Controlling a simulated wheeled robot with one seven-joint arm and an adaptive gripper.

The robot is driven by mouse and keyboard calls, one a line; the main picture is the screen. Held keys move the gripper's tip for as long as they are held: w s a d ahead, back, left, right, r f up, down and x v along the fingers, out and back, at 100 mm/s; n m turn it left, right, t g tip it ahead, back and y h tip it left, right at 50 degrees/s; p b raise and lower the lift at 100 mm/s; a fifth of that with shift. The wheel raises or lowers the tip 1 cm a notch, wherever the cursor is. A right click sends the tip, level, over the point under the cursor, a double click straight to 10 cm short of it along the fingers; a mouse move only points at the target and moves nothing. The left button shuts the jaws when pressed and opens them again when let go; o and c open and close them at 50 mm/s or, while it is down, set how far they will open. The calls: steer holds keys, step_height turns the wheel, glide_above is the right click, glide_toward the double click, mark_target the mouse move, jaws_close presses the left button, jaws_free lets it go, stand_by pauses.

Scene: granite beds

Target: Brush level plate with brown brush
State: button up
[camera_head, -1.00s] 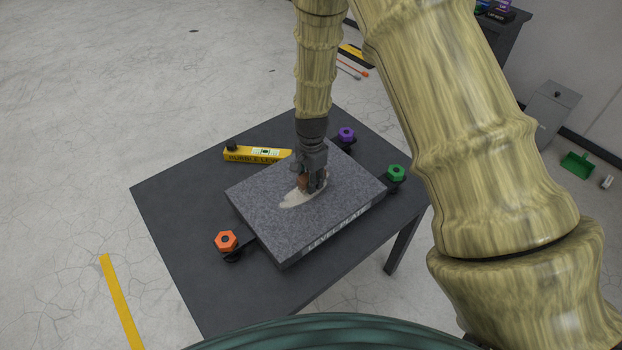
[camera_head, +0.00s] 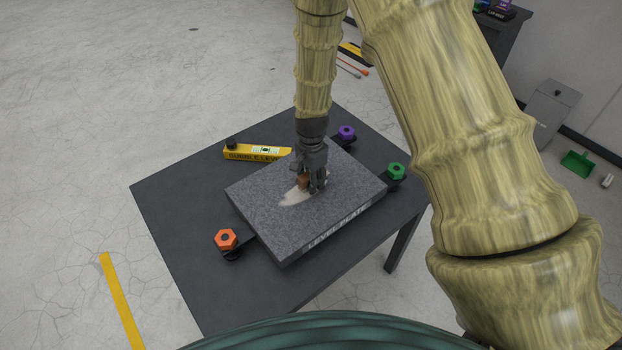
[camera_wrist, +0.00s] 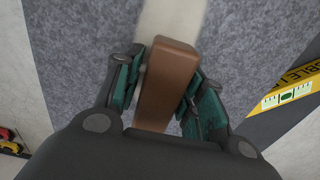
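The level plate (camera_head: 272,214) is a speckled grey granite slab lying on a dark table, its name printed on the front edge. A pale patch (camera_head: 291,199) lies on its top beside my gripper, and a pale strip also shows in the wrist view (camera_wrist: 171,16). My gripper (camera_head: 311,188) points down over the middle of the plate. Its green-padded fingers are shut on the brown brush (camera_wrist: 167,83), a brown block in the wrist view. The brush's underside is hidden, so I cannot tell exactly how it meets the plate.
A yellow bubble level (camera_head: 255,154) lies behind the plate on the table (camera_head: 190,262). Orange (camera_head: 226,240), green (camera_head: 396,171) and purple (camera_head: 347,132) knobs stand around the plate. The table's front left is clear. A green dustpan (camera_head: 578,163) is on the floor at right.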

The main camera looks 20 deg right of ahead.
steer(key=shift+r+p, duration=0.55)
steer(key=shift+r, duration=0.05)
stand_by(0.3)
steer(key=c, duration=0.8)
steer(key=shift+c, duration=0.2)
steer(key=shift+a, duration=0.15)
